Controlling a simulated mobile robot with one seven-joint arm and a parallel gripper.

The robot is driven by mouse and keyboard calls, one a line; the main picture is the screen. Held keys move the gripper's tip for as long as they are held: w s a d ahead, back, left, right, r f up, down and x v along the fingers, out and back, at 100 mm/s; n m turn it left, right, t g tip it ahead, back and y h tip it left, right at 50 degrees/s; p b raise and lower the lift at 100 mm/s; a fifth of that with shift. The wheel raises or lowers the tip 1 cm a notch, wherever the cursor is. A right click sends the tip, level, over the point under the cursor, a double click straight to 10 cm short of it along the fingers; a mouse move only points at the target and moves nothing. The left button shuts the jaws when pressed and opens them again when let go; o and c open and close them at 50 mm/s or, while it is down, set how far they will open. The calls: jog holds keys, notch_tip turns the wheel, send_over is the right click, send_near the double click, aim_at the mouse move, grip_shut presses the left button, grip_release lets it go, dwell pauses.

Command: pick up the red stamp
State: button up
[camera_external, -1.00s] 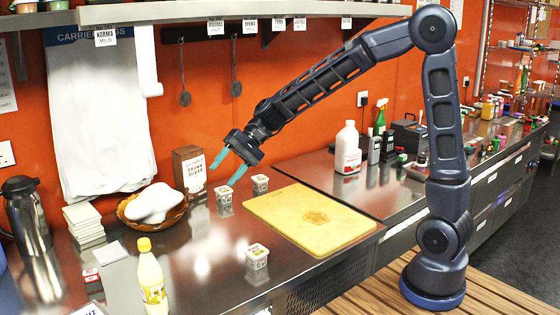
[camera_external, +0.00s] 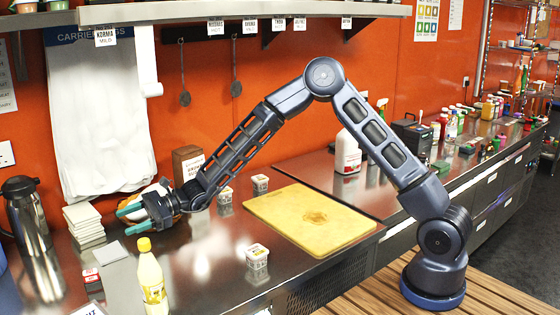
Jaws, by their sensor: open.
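A small red and dark item with a white label (camera_external: 92,279), which looks like the red stamp, stands on the steel counter at the left front, beside a grey-white square pad or sheet (camera_external: 110,253). It is small, so I cannot be sure what it is. My gripper (camera_external: 128,219) is open, its two teal fingers pointing left, with nothing seen between them. It is above the counter, up and to the right of the red item and apart from it.
A yellow bottle (camera_external: 152,280) stands close to the right of the red item. A stack of white tiles (camera_external: 84,223) and a steel flask (camera_external: 27,215) are to the left. A yellow cutting board (camera_external: 300,240) and small tubs (camera_external: 257,257) are to the right.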

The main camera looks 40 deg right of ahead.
jog(key=w+a+f+m+t, duration=0.3)
jog(key=a+f+m, duration=0.3)
jog(key=a+f, duration=0.15)
send_near(91, 276)
jog(key=shift+w+a+f, duration=0.85)
jog(key=shift+w+a, duration=0.15)
jog(key=shift+a, duration=0.1)
jog(key=shift+w+a+r, duration=0.15)
jog(key=shift+a, duration=0.35)
jog(key=shift+w+a, duration=0.2)
jog(key=shift+a, duration=0.85)
jog(key=shift+w+a, duration=0.2)
jog(key=shift+a, duration=0.9)
jog(key=shift+w+a, duration=0.15)
jog(key=shift+a, duration=0.9)
jog(key=c, duration=1.1)
